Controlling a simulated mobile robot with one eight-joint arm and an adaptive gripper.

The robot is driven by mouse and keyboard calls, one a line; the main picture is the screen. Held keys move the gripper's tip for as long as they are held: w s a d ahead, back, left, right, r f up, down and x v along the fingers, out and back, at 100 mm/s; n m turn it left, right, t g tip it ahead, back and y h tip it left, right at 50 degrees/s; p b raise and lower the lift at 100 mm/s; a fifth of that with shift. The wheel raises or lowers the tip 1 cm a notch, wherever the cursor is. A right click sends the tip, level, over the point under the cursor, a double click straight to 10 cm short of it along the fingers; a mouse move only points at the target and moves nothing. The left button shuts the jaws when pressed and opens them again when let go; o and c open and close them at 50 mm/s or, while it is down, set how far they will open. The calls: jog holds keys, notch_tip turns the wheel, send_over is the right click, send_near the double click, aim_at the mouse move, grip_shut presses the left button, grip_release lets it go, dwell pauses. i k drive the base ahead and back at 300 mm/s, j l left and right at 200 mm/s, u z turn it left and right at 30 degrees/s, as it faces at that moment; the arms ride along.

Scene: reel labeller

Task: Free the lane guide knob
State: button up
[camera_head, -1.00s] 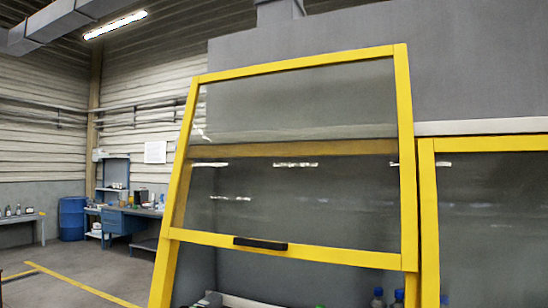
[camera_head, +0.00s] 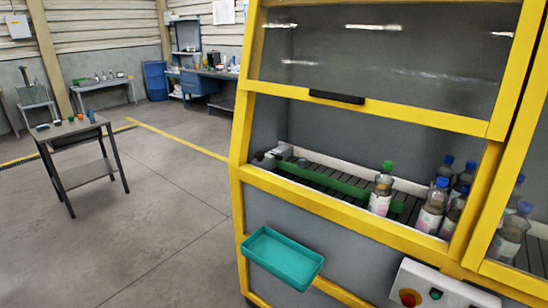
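Inside the yellow-framed machine, a long green rail (camera_head: 338,183), which looks like the lane guide, runs along a dark slatted conveyor (camera_head: 330,172). I cannot make out a knob on it. Small grey parts (camera_head: 284,151) sit near the rail's left end, too small to identify. A bottle with a green cap (camera_head: 381,192) stands by the rail's right part and hides some of it. The glazed guard (camera_head: 390,60) with a black handle (camera_head: 336,97) is raised, leaving an opening below. My gripper is not in view.
Several blue-capped bottles (camera_head: 432,207) stand at the conveyor's right. A teal tray (camera_head: 283,258) juts from the machine front, left of a control box (camera_head: 432,286) with a red button. A small table (camera_head: 75,135) stands at left; the floor between is clear.

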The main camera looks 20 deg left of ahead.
aim_at(259, 156)
jog(key=i+j, duration=0.15)
jog(key=j, duration=0.25)
jog(key=i+j, duration=0.15)
jog(key=j, duration=0.25)
jog(key=i+j, duration=0.15)
jog(key=j, duration=0.2)
jog(key=i+j, duration=0.1)
jog(key=j, duration=0.3)
jog(key=i+j, duration=0.15)
jog(key=j, duration=0.25)
jog(key=i+j, duration=0.15)
jog(key=j, duration=0.25)
jog(key=i+j, duration=0.15)
jog(key=j, duration=0.25)
jog(key=i+j, duration=0.15)
jog(key=j, duration=0.2)
